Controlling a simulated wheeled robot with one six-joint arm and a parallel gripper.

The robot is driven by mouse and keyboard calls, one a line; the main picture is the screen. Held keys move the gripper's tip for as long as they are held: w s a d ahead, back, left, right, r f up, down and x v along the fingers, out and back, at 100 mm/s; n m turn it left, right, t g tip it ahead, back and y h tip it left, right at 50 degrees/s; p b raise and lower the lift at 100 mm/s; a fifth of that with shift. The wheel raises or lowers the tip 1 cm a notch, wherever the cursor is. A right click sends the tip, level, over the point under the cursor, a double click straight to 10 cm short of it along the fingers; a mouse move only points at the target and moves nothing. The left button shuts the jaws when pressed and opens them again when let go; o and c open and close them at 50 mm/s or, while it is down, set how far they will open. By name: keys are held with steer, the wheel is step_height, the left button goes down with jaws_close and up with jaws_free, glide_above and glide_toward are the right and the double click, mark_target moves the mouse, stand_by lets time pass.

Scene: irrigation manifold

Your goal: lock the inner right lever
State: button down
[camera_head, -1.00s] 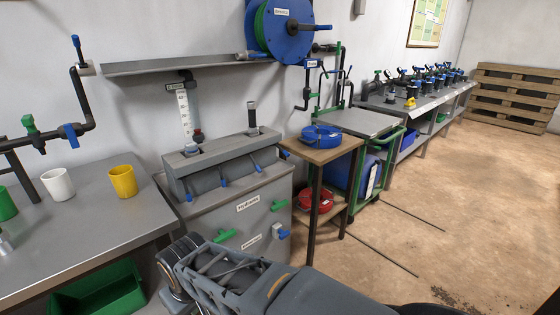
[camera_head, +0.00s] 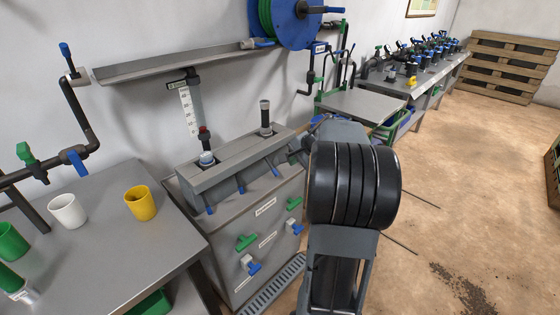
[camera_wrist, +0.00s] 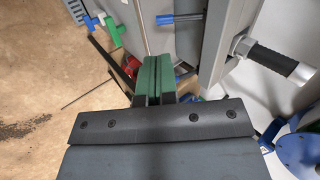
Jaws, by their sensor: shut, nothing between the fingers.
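The grey manifold (camera_head: 230,165) stands on a grey cabinet in the head view. An upright lever with a dark grip (camera_head: 265,115) rises from its right slot; a second, red-and-black stem (camera_head: 204,140) stands at its left. I cannot tell for sure which is the inner right lever. In the wrist view a black-gripped lever (camera_wrist: 270,58) with a pale tip sticks out from the manifold at right, apart from my fingers. My gripper (camera_wrist: 157,78) is shut and empty, its green pads together. In the head view my arm hides the fingers.
Blue handles (camera_head: 241,189) line the manifold's front. The cabinet front carries green handles (camera_head: 247,242) and blue taps (camera_head: 295,202). A bench with a yellow cup (camera_head: 141,203) and a white cup (camera_head: 68,211) stands at left. Open floor (camera_head: 440,200) lies at right.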

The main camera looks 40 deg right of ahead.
mark_target(276, 172)
steer(key=shift+m, duration=0.4)
steer(key=x, duration=0.4)
steer(key=d+b+x, duration=0.1)
steer(key=x, duration=0.4)
steer(key=w+d+x, duration=0.1)
steer(key=x, duration=0.3)
steer(key=shift+d+b, duration=0.1)
steer(key=shift+b, duration=0.25)
steer(key=shift+f, duration=0.1)
